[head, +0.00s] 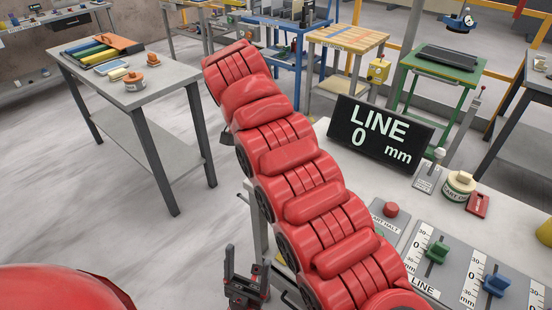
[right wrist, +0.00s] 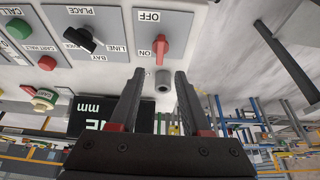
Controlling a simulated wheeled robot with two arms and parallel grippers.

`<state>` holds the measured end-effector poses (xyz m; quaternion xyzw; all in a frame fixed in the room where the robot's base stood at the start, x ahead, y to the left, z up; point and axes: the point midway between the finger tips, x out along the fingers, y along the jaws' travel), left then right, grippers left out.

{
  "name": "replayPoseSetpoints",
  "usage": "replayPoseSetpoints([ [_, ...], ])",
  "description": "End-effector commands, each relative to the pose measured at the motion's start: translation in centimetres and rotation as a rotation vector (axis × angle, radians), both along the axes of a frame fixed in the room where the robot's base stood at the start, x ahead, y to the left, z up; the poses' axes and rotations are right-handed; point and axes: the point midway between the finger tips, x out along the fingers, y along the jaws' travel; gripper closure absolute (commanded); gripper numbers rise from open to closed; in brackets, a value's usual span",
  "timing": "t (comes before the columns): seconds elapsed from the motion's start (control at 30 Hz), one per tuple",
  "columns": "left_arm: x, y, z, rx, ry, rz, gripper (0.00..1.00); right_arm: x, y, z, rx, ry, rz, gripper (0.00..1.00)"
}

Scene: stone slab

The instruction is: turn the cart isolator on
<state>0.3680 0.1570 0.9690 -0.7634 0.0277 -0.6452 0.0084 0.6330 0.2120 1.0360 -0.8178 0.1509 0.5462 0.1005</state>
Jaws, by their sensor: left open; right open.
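The cart isolator (right wrist: 163,42) is a red elongated handle on a grey plate, seen upside down in the right wrist view. The plate carries the labels OFF and ON. The handle lies tilted across the plate; I cannot tell which label it points to. My right gripper (right wrist: 159,72) is open, its two dark fingers reaching toward the handle from below in the picture, apart from it. My left gripper (head: 247,266) is open and empty, low in the head view beside the bench. The isolator does not show in the head view, where a large red segmented arm covers the middle.
A black selector knob (right wrist: 85,40) and green button (right wrist: 18,28) are beside the isolator. The display (head: 380,135) reads LINE 0 mm. A green slider (head: 437,250) and blue slider (head: 496,284) sit on the bench.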

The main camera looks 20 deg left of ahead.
Motion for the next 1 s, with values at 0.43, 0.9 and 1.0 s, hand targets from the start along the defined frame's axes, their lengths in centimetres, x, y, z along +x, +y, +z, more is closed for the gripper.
replayPoseSetpoints([
  [0.43, 0.0, 0.0, 3.2, 0.000, 0.000, 0.000, 0.23, -2.6, 1.1, 6.9, 0.001, 0.001, 0.001, 0.53],
  [0.9, 0.0, 0.0, 3.2, 0.000, 0.000, 0.000, 0.23, -2.7, 1.1, 6.9, 0.000, 0.001, 0.001, 0.53],
  [1.0, 0.0, 0.0, 3.8, 0.000, -0.001, 0.000, 0.23, -2.7, 1.1, 7.6, 0.001, 0.001, 0.001, 0.53],
])
